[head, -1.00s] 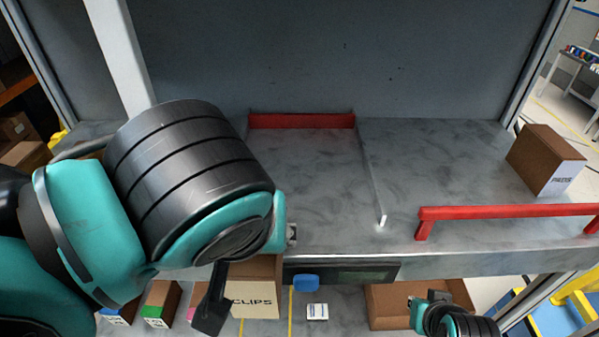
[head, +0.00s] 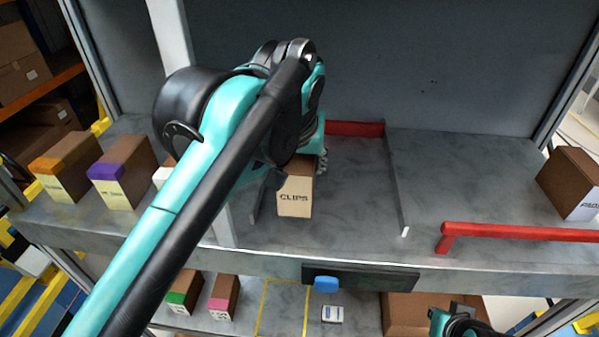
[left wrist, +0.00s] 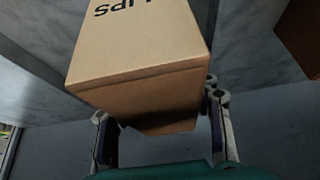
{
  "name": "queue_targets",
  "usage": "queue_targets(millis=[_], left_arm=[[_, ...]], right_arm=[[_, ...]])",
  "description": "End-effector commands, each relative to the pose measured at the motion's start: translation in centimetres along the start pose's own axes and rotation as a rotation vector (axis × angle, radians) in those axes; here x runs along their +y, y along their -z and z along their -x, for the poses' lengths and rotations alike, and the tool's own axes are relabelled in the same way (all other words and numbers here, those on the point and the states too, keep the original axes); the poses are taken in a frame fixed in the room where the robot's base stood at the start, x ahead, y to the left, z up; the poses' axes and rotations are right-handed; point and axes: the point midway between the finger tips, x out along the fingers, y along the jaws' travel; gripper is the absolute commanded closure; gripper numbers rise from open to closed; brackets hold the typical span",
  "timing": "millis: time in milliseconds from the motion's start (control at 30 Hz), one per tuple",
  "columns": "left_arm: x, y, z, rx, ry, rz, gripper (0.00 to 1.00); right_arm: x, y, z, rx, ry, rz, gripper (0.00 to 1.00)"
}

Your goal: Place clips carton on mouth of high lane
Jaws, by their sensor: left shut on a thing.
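The brown clips carton (head: 295,196), marked CLIPS, is at the upper shelf, at the left side of the lane (head: 350,215) near its front. It also shows in the left wrist view (left wrist: 140,55). My left gripper (head: 300,168) is shut on the carton from behind, with a finger (left wrist: 222,120) on either side of it in the left wrist view. I cannot tell whether the carton's base touches the shelf. A thin divider (head: 396,185) bounds the lane on the right and a red stop (head: 355,128) its back. My right gripper (head: 455,318) is low at the bottom edge, its fingers unclear.
A red rail (head: 530,232) crosses the shelf front on the right, with a brown carton (head: 572,182) behind it. Orange-topped (head: 65,165) and purple-topped (head: 122,172) cartons stand at left. The lane right of the clips carton is clear.

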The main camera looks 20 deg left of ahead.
Motion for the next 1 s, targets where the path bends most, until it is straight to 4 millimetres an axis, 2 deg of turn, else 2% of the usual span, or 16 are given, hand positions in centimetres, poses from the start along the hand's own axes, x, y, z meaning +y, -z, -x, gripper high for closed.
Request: queue_targets(millis=[233,600,633,700,1000], left_arm=[[0.0,-1.6,-2.6,0.0,0.0,0.0,0.95],[0.0,-1.8,-3.0,0.0,0.0,0.0,0.95],[0.0,-1.8,-3.0,0.0,0.0,0.0,0.44],[0.0,-1.8,-3.0,0.0,0.0,0.0,0.28],[0.0,-1.8,-2.9,0.0,0.0,0.0,0.28]], right_arm=[[0.0,0.2,0.3,0.0,0.0,0.0,1.0],[0.0,0.1,0.1,0.0,0.0,0.0,1.0],[0.0,0.1,0.2,0.0,0.0,0.0,1.0],[0.0,0.1,0.2,0.0,0.0,0.0,1.0],[0.0,0.2,0.2,0.0,0.0,0.0,1.0]])
